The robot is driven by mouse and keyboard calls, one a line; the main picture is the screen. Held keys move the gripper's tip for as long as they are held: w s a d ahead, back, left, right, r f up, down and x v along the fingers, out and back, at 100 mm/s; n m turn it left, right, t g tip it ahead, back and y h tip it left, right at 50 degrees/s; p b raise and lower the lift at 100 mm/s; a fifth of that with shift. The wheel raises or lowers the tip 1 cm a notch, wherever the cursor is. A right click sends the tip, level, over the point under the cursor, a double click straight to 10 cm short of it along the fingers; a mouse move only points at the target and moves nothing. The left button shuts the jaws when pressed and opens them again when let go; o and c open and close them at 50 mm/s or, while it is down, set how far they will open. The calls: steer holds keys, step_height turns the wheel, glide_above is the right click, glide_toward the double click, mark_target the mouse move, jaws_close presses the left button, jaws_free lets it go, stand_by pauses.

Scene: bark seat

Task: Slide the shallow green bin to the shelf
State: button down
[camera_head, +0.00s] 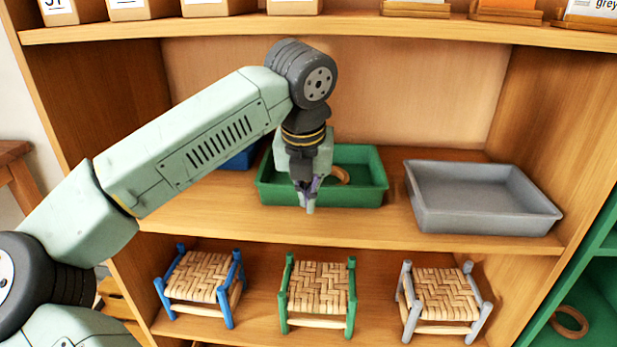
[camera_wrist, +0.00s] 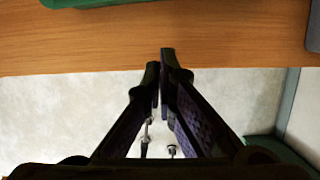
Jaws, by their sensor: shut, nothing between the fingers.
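The shallow green bin (camera_head: 352,197) sits on the middle shelf (camera_head: 385,230), between a blue bin and a grey bin. A brown ring (camera_head: 341,175) lies inside it. My gripper (camera_head: 310,208) points down at the bin's front side, and my arm hides the bin's left-middle part. In the wrist view my gripper (camera_wrist: 163,55) is shut and empty, its tips at the shelf's front edge. A strip of the green bin (camera_wrist: 95,3) shows apart from the tips at the top of that view.
A grey bin (camera_head: 480,205) stands to the right; a blue bin (camera_head: 240,158) is mostly hidden behind my arm. Small woven stools (camera_head: 318,287) stand on the shelf below. Boxes and card holders line the upper shelf (camera_head: 350,27). A green unit (camera_head: 598,290) at right holds another ring (camera_head: 570,322).

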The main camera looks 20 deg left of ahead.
steer(key=x, duration=0.2)
steer(key=p+x, duration=0.1)
steer(key=x, duration=0.2)
steer(key=shift+w+r+p, duration=0.15)
steer(key=shift+w+p, duration=0.15)
steer(key=shift+w+a+p, duration=0.25)
steer(key=shift+w+p, duration=0.25)
steer(key=shift+w, duration=0.65)
steer(key=shift+w+a, duration=0.2)
steer(key=shift+w, duration=0.35)
